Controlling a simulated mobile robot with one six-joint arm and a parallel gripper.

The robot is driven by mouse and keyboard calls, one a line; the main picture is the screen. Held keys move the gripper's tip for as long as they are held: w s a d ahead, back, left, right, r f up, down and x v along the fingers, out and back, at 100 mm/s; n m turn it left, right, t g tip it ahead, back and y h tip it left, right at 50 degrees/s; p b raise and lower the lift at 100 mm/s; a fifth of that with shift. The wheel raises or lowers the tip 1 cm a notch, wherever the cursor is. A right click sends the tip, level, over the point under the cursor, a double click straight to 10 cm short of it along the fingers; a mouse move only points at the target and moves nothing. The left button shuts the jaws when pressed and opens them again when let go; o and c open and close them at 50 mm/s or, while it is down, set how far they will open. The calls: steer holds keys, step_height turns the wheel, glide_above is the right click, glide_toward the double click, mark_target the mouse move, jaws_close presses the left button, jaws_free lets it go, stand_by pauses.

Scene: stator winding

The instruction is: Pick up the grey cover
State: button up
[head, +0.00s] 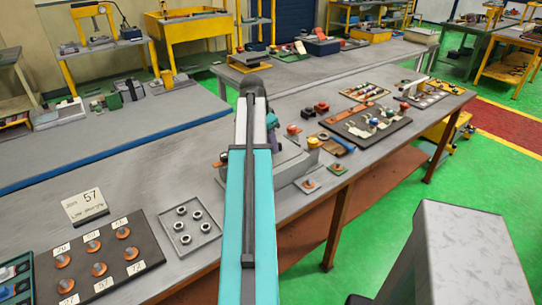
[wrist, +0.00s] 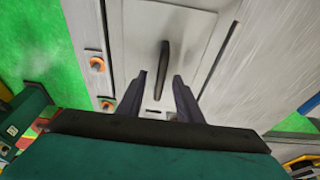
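The grey cover (wrist: 195,35) is a flat light-grey plate with a dark upright bar handle (wrist: 163,58) in its middle, seen in the wrist view. My gripper (wrist: 161,76) is open, with one dark finger on each side of the handle's line. The fingertips appear near the handle's lower end; whether they touch anything I cannot tell.
The grey workbench (head: 150,172) carries a dark board (head: 82,236) with copper coils and a tray (head: 180,246) of rings on the left. Another dark board (head: 350,128) with parts stands right of the arm. Small orange parts (head: 310,184) lie near the front edge.

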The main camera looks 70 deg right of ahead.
stand_by(0.3)
jaws_close()
stand_by(1.3)
